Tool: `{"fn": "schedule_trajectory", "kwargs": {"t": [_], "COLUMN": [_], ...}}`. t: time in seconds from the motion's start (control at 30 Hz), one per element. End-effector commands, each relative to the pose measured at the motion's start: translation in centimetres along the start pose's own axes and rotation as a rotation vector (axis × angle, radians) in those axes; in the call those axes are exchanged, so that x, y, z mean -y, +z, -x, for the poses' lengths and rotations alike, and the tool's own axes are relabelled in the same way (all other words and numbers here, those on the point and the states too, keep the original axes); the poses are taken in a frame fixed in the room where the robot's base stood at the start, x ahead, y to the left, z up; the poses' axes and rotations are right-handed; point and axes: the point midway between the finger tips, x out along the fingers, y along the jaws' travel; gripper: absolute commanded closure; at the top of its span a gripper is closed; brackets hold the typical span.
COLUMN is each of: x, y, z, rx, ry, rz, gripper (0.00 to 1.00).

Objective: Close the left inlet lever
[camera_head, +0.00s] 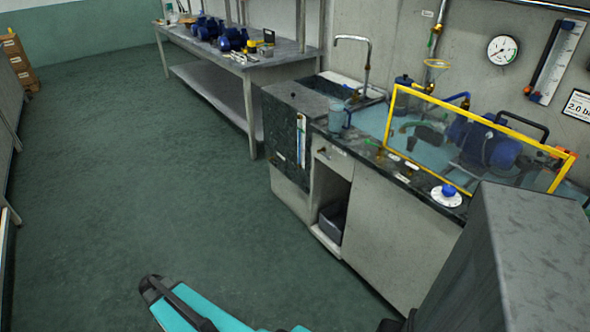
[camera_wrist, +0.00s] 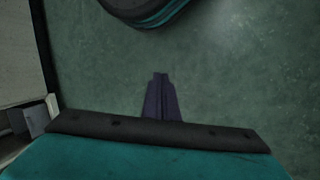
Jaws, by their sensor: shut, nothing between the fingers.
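The pump bench (camera_head: 385,205) stands on the right. A yellow-framed clear guard (camera_head: 470,118) stands on it, with a blue pump (camera_head: 487,143) and pipework behind.
A sink with a tap (camera_head: 367,62) and a blue jug (camera_head: 336,115) are left of the guard. A white flange with a blue knob (camera_head: 447,194) lies by the counter's front edge. A grey block (camera_head: 530,255) hides the bench's right end. The floor (camera_head: 130,185) at left is clear.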

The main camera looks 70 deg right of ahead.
Motion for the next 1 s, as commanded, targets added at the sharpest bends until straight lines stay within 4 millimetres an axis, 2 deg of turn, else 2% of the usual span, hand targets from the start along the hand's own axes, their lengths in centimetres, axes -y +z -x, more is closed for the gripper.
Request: {"fn": "schedule_trajectory", "kwargs": {"t": [0.03,0.23,0.4,0.5,0.6,0.7,1.0], "x": [0.8,3.2,3.8,3.8,3.6,3.5,3.5], "y": [2.4,9.6,15.6,18.3,20.3,21.4,21.9], "z": [-1.0,-4.5,-7.2,-8.4,-9.3,-9.8,-10.1], "rx": [0.012,0.053,0.091,0.11,0.125,0.132,0.136], "ry": [0.004,0.01,0.016,0.019,0.019,0.02,0.02], "rz": [0.074,0.353,0.578,0.688,0.768,0.816,0.838], "gripper": [1.0,1.0,1.0,1.0,1.0,1.0,1.0]}}
